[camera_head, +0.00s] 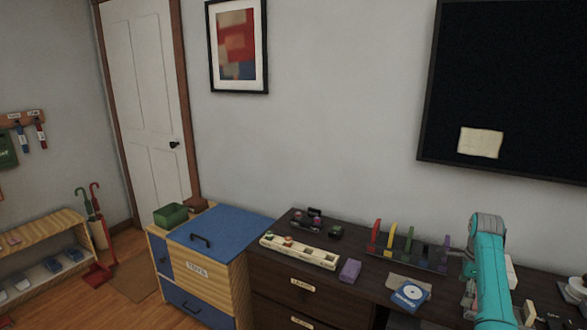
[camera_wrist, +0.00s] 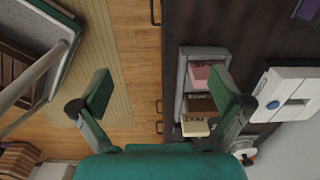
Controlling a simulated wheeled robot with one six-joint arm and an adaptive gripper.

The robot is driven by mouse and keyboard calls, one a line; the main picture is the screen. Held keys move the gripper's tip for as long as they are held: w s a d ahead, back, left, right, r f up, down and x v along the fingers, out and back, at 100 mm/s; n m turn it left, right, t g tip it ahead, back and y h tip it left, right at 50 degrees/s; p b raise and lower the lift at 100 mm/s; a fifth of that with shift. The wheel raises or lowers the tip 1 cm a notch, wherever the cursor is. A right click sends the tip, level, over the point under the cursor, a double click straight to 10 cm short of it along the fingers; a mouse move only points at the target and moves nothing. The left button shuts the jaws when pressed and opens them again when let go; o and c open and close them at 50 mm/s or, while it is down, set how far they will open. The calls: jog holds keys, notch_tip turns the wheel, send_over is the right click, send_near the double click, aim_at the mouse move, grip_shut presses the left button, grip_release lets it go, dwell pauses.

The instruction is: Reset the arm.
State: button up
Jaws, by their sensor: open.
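My teal arm rises at the right of the head view, in front of the dark dresser (camera_head: 278,274). My gripper (camera_wrist: 164,88) shows in the wrist view with its two green fingers spread wide and nothing between them. Below it are the wooden floor (camera_wrist: 130,45) and the dark furniture top (camera_wrist: 225,25). The right finger overlaps a grey tray (camera_wrist: 184,75) with several small boxes, but I cannot tell whether they touch. In the head view the gripper's fingers cannot be made out.
A coloured rack (camera_head: 408,256), a purple block (camera_head: 349,270) and a long cream tray (camera_head: 318,256) stand on the dresser. A blue-topped cabinet (camera_head: 236,229) is to its left. In the wrist view a white device (camera_wrist: 289,92) lies right of the gripper.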

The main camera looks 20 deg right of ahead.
jog(key=a+f+n+t+h, duration=0.1)
jog(key=a+f+n, duration=0.2)
jog(key=a+f, duration=0.7)
jog(key=a+f+n+t+h, duration=0.15)
jog(key=a+f+n, duration=0.25)
jog(key=a+f, duration=0.55)
jog(key=s+a+f+n+t, duration=0.2)
jog(key=s+a+f+n, duration=0.1)
jog(key=s+a+f, duration=0.3)
jog(key=s+a+f+n+t, duration=0.25)
jog(key=s+a+f, duration=0.2)
jog(key=a, duration=0.35)
jog(key=s+a+r+n+t, duration=0.2)
jog(key=s+a+r+n, duration=0.15)
jog(key=s+a, duration=0.4)
jog(key=s+a+r+n+t, duration=0.1)
jog(key=s+a+r+n, duration=0.25)
jog(key=s+a, duration=0.4)
jog(key=s+a+r+n+t+y, duration=0.1)
jog(key=s+r+n, duration=0.3)
jog(key=s+r, duration=0.4)
jog(key=s+a+r+n+t+y, duration=0.1)
jog(key=s+a+r+n+t, duration=0.2)
jog(key=s+r, duration=0.5)
notch_tip(320, 180, up, 6)
jog(key=shift+a+r+n+t+y, duration=0.2)
jog(key=shift+a+n+t+y, duration=0.15)
jog(key=shift+n, duration=0.2)
